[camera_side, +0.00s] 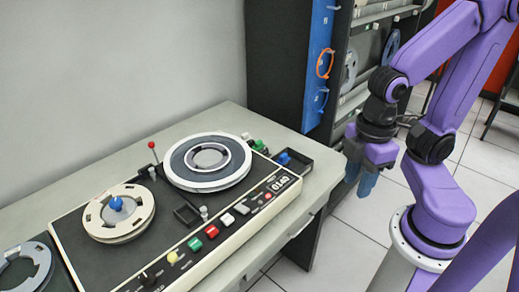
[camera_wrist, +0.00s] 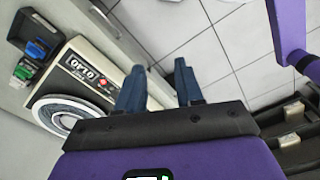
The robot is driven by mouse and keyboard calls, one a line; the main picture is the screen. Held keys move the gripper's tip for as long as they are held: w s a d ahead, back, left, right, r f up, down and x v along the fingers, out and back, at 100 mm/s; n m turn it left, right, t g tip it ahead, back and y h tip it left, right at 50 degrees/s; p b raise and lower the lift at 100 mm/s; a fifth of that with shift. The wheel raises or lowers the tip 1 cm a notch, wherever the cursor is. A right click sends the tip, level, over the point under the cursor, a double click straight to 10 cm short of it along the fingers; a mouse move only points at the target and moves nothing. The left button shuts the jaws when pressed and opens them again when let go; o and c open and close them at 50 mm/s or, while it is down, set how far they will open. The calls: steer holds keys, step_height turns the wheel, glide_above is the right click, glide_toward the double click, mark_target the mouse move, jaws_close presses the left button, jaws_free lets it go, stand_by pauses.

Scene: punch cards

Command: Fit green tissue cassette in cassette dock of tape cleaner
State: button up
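The tape cleaner (camera_side: 215,240) is a long dark-topped deck with a cream front, lying on the bench. A small green block (camera_side: 259,145), apparently the green tissue cassette, sits near its back right end; it also shows at the left of the wrist view (camera_wrist: 23,71). I cannot tell what holds it there. A black bracket (camera_side: 187,214) on the deck may be the cassette dock, but I cannot be sure. My gripper (camera_side: 367,182) hangs right of the bench, away from the cassette. In the wrist view its blue fingers (camera_wrist: 159,68) are apart with nothing between them.
A black tray (camera_side: 303,165) with a blue block (camera_side: 284,158) stands right of the deck. A large grey-white reel (camera_side: 185,183) and a cream reel (camera_side: 100,222) lie on the deck. A red-knobbed lever (camera_side: 153,146) stands up. A dark rack (camera_side: 275,70) stands behind. Open floor lies right.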

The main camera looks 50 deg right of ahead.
steer(key=w+a+n+h, duration=0.2)
steer(key=w+a+n, duration=0.1)
steer(key=w, duration=2)
steer(key=shift+n+h, duration=0.5)
steer(key=w+d+f, duration=0.1)
steer(key=w+d, duration=0.1)
steer(key=w, duration=0.2)
steer(key=w+d+f, duration=0.2)
steer(key=w, duration=0.3)
steer(key=w+d+f, duration=0.2)
steer(key=w, duration=0.2)
steer(key=shift+w+d+f, duration=0.15)
steer(key=shift+d+f, duration=0.05)
steer(key=shift+d, duration=0.1)
steer(key=n, duration=0.1)
glide_toward(258, 142)
steer(key=a, duration=0.1)
steer(key=shift+h, duration=0.4)
steer(key=shift+x, duration=4.5)
steer(key=shift+c, duration=0.3)
